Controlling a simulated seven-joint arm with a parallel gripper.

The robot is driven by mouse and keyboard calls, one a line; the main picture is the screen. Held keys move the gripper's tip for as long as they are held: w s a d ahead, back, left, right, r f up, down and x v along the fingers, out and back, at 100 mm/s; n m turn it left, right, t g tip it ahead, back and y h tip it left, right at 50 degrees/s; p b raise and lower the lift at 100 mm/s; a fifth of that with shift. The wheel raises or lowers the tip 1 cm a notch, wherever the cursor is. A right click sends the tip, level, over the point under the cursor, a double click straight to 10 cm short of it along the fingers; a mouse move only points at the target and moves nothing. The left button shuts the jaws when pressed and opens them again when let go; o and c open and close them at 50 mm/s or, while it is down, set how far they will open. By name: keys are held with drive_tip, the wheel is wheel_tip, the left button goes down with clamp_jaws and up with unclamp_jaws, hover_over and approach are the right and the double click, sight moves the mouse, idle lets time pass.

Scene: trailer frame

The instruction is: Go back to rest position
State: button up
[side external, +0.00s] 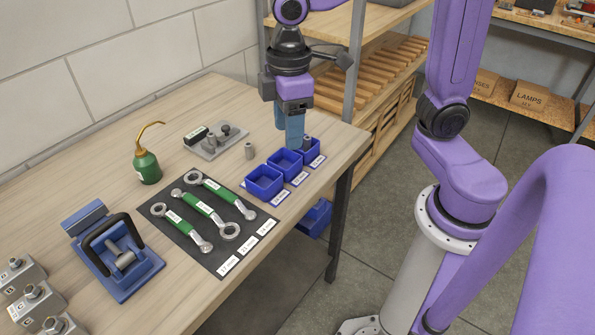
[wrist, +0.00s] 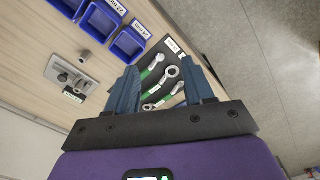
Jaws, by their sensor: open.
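The bins (wrist: 127,45) show at the upper left there. Whether the fingertips are above or behind the bins is hard to tell. A small grey cylinder (side external: 249,151) stands on the table left of my gripper.
Three green-handled wrenches (side external: 206,208) lie on a black labelled mat (side external: 222,262). A green oil can (side external: 147,166), a grey fixture plate (side external: 214,142), a blue clamp device (side external: 112,254) and grey blocks (side external: 22,276) stand on the table. Wooden shelving (side external: 362,92) stands close behind the table.

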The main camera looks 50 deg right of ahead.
drive_tip(key=s+d+f, duration=0.2)
drive_tip(key=s+d, duration=0.1)
drive_tip(key=s, duration=0.4)
drive_tip(key=s+d+f+n, duration=0.1)
drive_tip(key=s+d+f, duration=0.1)
drive_tip(key=s, duration=0.5)
drive_tip(key=shift+s+d+f, duration=0.3)
drive_tip(key=shift+s+d, duration=0.1)
drive_tip(key=shift+d, duration=0.45)
